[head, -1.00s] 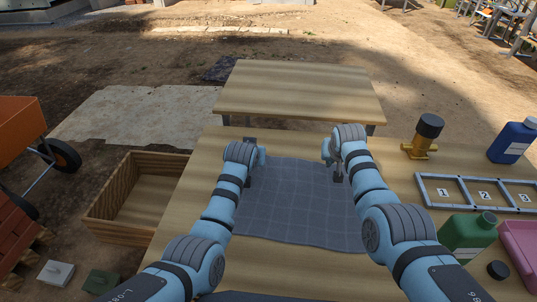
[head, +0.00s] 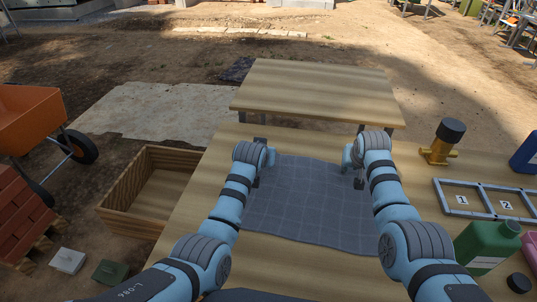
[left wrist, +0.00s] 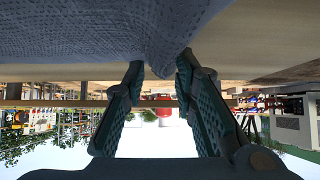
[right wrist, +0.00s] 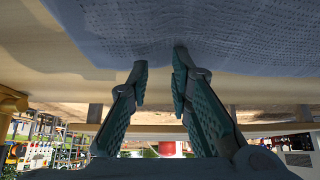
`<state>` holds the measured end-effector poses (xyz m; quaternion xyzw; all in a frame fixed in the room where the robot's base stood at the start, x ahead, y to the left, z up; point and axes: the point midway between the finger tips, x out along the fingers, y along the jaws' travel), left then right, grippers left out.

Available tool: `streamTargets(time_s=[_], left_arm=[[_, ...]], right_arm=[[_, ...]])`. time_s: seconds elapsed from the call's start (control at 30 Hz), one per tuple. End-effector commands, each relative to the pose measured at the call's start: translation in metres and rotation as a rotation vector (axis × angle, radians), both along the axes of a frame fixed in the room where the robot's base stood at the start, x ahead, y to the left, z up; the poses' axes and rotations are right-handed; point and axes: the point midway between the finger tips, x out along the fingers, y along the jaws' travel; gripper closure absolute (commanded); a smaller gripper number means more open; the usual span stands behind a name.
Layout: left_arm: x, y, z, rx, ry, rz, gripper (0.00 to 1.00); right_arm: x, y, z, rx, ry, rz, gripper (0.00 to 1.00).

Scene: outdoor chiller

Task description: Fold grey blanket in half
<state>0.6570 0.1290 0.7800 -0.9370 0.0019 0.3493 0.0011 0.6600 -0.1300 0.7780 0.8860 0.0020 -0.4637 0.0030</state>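The grey blanket (head: 305,210) lies spread out and fairly flat on the near wooden table, with slightly wavy edges and a grid pattern. My left gripper (head: 257,182) is at its far left corner. In the left wrist view the fingers (left wrist: 160,68) are apart, with a drooping corner of the blanket (left wrist: 90,30) between the tips. My right gripper (head: 359,182) is at its far right side. In the right wrist view the fingers (right wrist: 160,65) are apart, and the tips overlap the blanket's edge (right wrist: 200,30). My arms hide parts of both side edges.
A bare second table (head: 320,90) stands behind. On the right are a brass fitting with a black top (head: 442,142), a numbered frame (head: 490,198), a green bottle (head: 488,245) and a black cap (head: 518,283). A wooden crate (head: 122,222) stands left of the table.

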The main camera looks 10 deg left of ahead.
Motion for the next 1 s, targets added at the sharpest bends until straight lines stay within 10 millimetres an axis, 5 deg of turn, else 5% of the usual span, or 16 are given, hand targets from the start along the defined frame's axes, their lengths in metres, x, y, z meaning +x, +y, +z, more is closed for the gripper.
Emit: streamTargets(time_s=[0.53,1.0], left_arm=[[-0.002,0.020,0.005,0.005,-0.006,-0.012,0.33],[-0.002,0.020,0.005,0.004,-0.006,-0.012,0.33]], right_arm=[[-0.008,-0.026,-0.001,-0.013,0.000,0.019,0.34],[-0.008,-0.025,0.001,-0.012,-0.004,0.019,0.33]])
